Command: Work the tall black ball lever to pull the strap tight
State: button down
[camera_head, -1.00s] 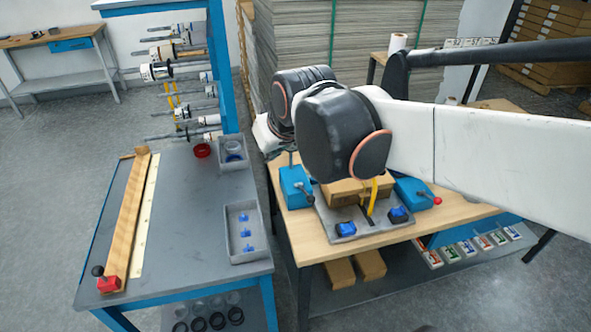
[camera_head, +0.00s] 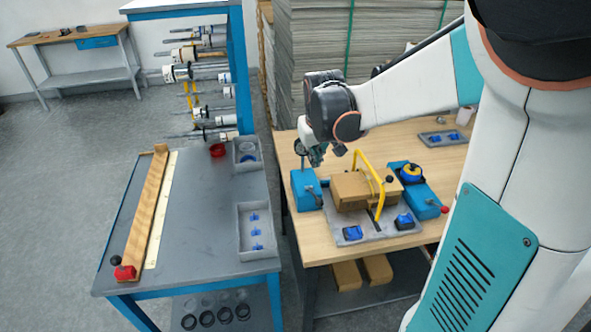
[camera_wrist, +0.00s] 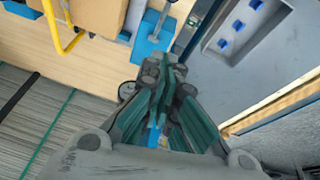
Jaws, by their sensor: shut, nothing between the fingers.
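A blue unit (camera_head: 306,190) stands at the left of the worktable. A slim upright post rises from it, with a dark round part (camera_head: 300,147) near its top; I cannot tell for sure whether this is the ball lever. My gripper (camera_head: 317,157) is shut and empty, just right of that post's upper part; contact is unclear. In the wrist view its teal fingers (camera_wrist: 160,118) hide part of the scene below the blue unit (camera_wrist: 150,38). A yellow hoop (camera_head: 369,172) spans a cardboard box (camera_head: 350,190) on a grey plate (camera_head: 352,233). I cannot make out a strap.
A second blue unit (camera_head: 420,192) with a red-tipped lever (camera_head: 443,209) stands right of the box. Blue pieces (camera_head: 352,232) sit on the plate's front. The grey bench (camera_head: 195,220) at the left carries a long wooden bar (camera_head: 149,205) and trays (camera_head: 258,234).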

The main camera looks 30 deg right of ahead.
jog(key=shift+f, duration=0.1)
jog(key=b, duration=0.3)
send_over(314, 195)
jog(key=a, duration=0.1)
notch_tip(314, 195, down, 9)
jog(key=shift+s+a+f+b, duration=0.15)
jog(key=shift+s+f+b, duration=0.55)
jog(key=shift+s+f, duration=0.55)
